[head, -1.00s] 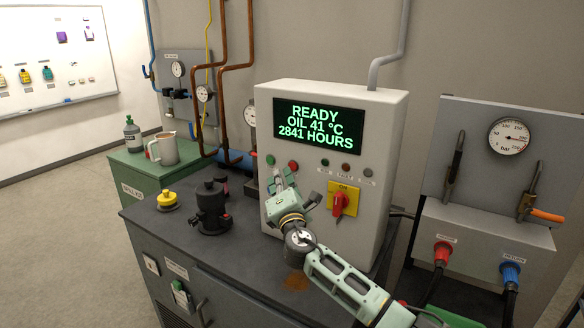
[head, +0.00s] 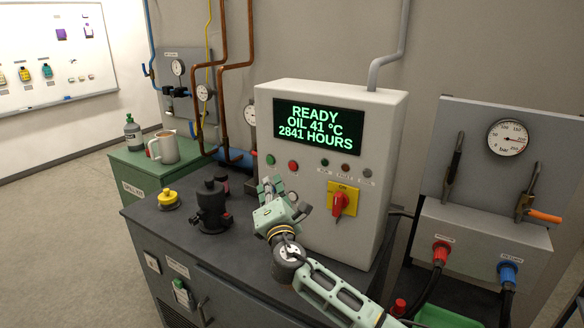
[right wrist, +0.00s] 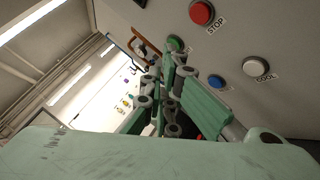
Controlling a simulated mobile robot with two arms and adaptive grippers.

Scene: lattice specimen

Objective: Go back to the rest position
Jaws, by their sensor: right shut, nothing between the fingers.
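My right gripper (head: 272,187) is shut and empty. In the head view it stands just in front of the lower left of the white control box (head: 380,130), below its green and red buttons. The right wrist view also shows the gripper (right wrist: 172,75), with its fingers together close to the box's face. The red STOP button (right wrist: 202,13) and white COOL button (right wrist: 256,67) show there beside the fingers. The box's screen (head: 318,126) reads READY, OIL 41 °C, 2841 HOURS. My left gripper is in neither view.
A red rotary switch (head: 341,203) on a yellow plate sits right of the gripper. A black housing (head: 211,208) and a yellow cap (head: 168,199) stand on the dark bench left of it. A gauge panel with hoses (head: 480,235) stands at the right.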

